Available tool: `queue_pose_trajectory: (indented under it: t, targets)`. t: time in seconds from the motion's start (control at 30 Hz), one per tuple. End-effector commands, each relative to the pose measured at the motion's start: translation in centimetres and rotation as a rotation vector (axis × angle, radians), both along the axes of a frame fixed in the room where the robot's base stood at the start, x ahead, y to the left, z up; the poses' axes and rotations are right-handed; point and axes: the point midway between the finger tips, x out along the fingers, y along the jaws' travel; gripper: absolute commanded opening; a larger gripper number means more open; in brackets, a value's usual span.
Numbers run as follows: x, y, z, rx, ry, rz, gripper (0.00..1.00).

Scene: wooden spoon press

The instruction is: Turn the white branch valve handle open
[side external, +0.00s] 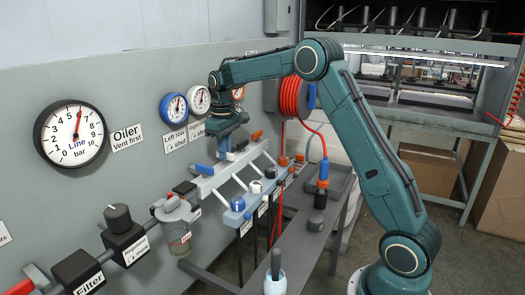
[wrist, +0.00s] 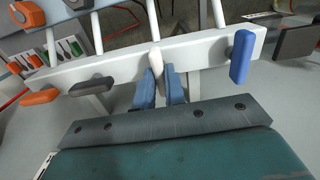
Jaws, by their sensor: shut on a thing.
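The white branch valve handle (wrist: 156,60) sits on the white manifold bar (wrist: 205,50) in the wrist view. It stands between the two blue fingers of my gripper (wrist: 161,88), which are shut on it. The handle points across the bar rather than along it. In the side external view my gripper (side external: 226,150) reaches down to the manifold bar (side external: 212,184); the white handle is hidden there by the fingers.
A blue handle (wrist: 241,56) is to the right on the bar; a dark grey handle (wrist: 92,86) and an orange handle (wrist: 39,97) are to the left. Gauges, including the large line gauge (side external: 70,135), hang on the wall.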

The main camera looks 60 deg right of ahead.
Motion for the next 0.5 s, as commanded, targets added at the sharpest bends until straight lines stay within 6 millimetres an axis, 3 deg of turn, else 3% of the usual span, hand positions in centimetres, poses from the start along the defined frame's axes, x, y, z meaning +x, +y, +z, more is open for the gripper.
queue_pose_trajectory:
  t: [0.03,0.13,0.5]
  targets:
    - [-0.08,0.03,0.05,0.001,0.003,0.003,0.16]
    - [-0.07,0.03,0.04,0.001,0.002,0.002,0.34]
    - [-0.01,0.00,0.17,0.000,0.000,0.000,0.34]
